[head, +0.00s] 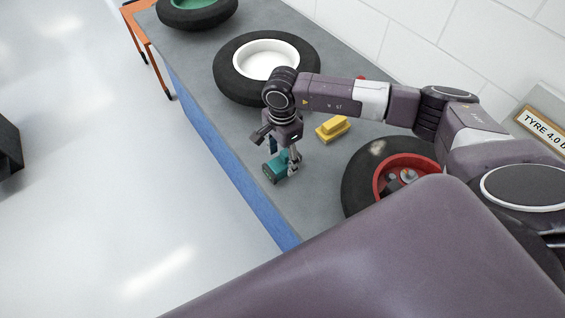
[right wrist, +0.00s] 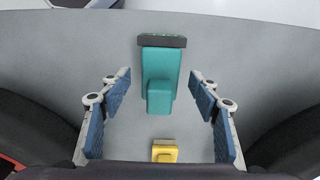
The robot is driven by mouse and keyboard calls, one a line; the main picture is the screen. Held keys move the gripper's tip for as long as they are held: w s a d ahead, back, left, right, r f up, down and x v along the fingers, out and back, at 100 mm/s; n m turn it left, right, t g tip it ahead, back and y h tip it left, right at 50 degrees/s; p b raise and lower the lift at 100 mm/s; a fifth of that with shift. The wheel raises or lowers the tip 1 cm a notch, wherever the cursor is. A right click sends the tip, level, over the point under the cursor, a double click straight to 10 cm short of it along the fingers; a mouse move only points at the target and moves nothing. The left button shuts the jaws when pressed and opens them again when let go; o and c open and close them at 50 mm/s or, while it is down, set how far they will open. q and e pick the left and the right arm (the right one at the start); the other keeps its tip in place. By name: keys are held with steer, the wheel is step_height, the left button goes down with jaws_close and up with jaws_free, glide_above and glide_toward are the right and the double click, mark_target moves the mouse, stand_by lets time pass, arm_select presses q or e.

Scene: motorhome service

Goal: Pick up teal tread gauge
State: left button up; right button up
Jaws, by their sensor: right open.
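The teal tread gauge (head: 277,168) lies on the grey bench top near its blue front edge in the head view. It has a dark strip at one end. In the right wrist view the gauge (right wrist: 160,78) lies ahead, between the lines of the two blue-padded fingers. My right gripper (head: 283,158) is open and points down over the gauge, with one finger overlapping it in the head view. In the right wrist view, clear gaps show between the gauge and both fingers of the gripper (right wrist: 160,98). My left gripper is not in view.
A yellow block-shaped item (head: 333,128) lies on the bench (head: 222,128) behind the gripper.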

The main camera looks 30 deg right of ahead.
steer(key=c, duration=1.2)
